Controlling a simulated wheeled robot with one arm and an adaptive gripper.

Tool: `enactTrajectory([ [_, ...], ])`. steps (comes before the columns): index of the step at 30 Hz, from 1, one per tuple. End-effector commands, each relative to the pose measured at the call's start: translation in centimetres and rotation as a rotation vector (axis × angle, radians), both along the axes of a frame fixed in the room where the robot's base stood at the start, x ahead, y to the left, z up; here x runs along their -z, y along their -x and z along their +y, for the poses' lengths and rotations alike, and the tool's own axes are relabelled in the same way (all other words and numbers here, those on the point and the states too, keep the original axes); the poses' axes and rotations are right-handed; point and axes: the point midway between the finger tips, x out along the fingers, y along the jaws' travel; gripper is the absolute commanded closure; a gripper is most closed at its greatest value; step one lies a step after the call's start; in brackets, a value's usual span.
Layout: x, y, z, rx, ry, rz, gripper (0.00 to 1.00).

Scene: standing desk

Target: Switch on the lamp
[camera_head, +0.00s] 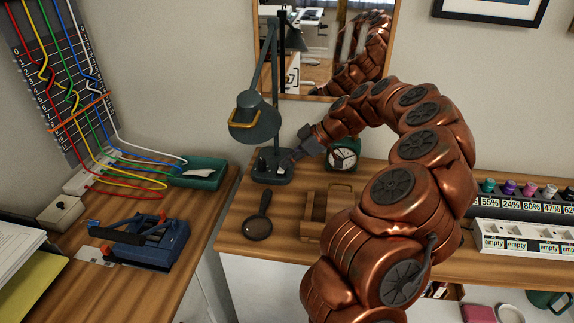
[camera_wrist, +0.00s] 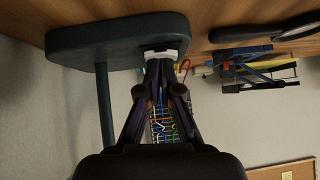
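The dark green desk lamp (camera_head: 255,116) stands at the back of the desk, its shade tilted down on a jointed arm; no glow shows at the shade. Its base (camera_head: 270,177) is on the wood, and the base also shows in the wrist view (camera_wrist: 85,42), which is upside down. A small white switch (camera_wrist: 165,52) sits on the base. My gripper (camera_head: 289,158) is low over the right side of the base. In the wrist view its fingertips (camera_wrist: 162,66) are together at the switch, with nothing seen between them. I cannot tell whether they touch it.
A green clock (camera_head: 343,155) stands right of the lamp, close to my wrist. A magnifying glass (camera_head: 258,222) and a wooden holder (camera_head: 316,207) lie in front. A mirror (camera_head: 322,45) hangs behind. A green tray (camera_head: 198,173) is on the left desk.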

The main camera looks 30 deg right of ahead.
Motion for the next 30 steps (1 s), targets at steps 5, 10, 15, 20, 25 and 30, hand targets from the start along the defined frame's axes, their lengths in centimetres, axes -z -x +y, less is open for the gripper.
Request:
enactTrajectory([
  [5,0.0,-0.2,-0.1,-0.002,-0.001,0.0,1.0],
  [10,-0.1,-0.2,-0.1,-0.002,-0.001,0.0,1.0],
  [15,-0.5,-0.2,-0.1,-0.002,-0.001,0.0,1.0],
  [20,-2.1,-0.4,-0.4,-0.002,0.001,-0.002,1.0],
  [25,-4.6,-0.2,-1.1,-0.001,0.0,-0.001,1.0],
  [30,-6.3,0.9,-2.6,0.0,0.0,0.0,1.0],
])
